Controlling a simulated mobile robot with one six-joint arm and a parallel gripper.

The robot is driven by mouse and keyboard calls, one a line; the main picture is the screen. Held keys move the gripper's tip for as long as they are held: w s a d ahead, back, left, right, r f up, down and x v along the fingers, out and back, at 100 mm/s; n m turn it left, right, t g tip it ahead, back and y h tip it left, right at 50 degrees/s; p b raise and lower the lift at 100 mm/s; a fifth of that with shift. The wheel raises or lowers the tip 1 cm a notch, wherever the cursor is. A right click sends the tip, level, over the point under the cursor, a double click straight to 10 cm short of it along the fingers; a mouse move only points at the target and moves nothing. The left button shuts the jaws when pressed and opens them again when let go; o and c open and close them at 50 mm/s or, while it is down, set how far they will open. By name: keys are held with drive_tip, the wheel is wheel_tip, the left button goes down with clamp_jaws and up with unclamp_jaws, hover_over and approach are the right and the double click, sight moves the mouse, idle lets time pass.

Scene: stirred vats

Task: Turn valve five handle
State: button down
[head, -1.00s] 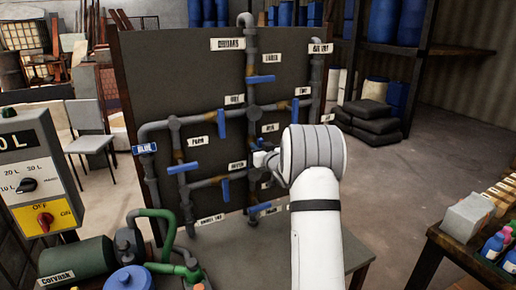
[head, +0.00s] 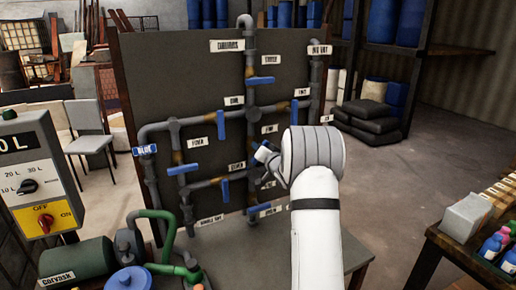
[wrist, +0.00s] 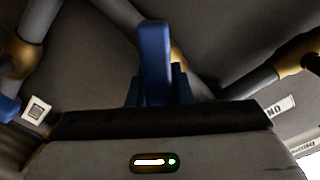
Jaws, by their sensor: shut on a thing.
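A dark upright panel carries grey pipes and several blue valve handles, with small white labels too blurred to read surely. My gripper (head: 264,157) reaches the panel right of centre, just below the middle pipe junction. It is shut on a blue valve handle (wrist: 153,58), which stands up between the jaws in the wrist view. In the head view the handle is mostly hidden by my gripper and wrist. I cannot read whether its label says five.
Other blue handles stand close by: one above (head: 261,81), one at upper left (head: 221,124) and one at lower left (head: 225,190). A control box (head: 38,175) and green pump (head: 75,262) stand at left. A bench with bottles is at right.

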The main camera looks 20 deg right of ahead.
drive_tip(key=m+p, duration=0.1)
drive_tip(key=m, duration=0.2)
drive_tip(key=m+p, duration=0.1)
drive_tip(key=m, duration=0.6)
drive_tip(key=shift+d+f+p, duration=0.25)
drive_tip(key=shift+f+p, duration=0.1)
drive_tip(key=shift+p, duration=0.05)
drive_tip(key=shift+m, duration=0.3)
drive_tip(key=c, duration=1.3)
unclamp_jaws()
drive_tip(key=shift+f, duration=0.1)
drive_tip(key=s+b, duration=0.2)
drive_tip(key=s, duration=0.5)
drive_tip(key=shift+s, duration=0.4)
drive_tip(key=shift+d, duration=0.1)
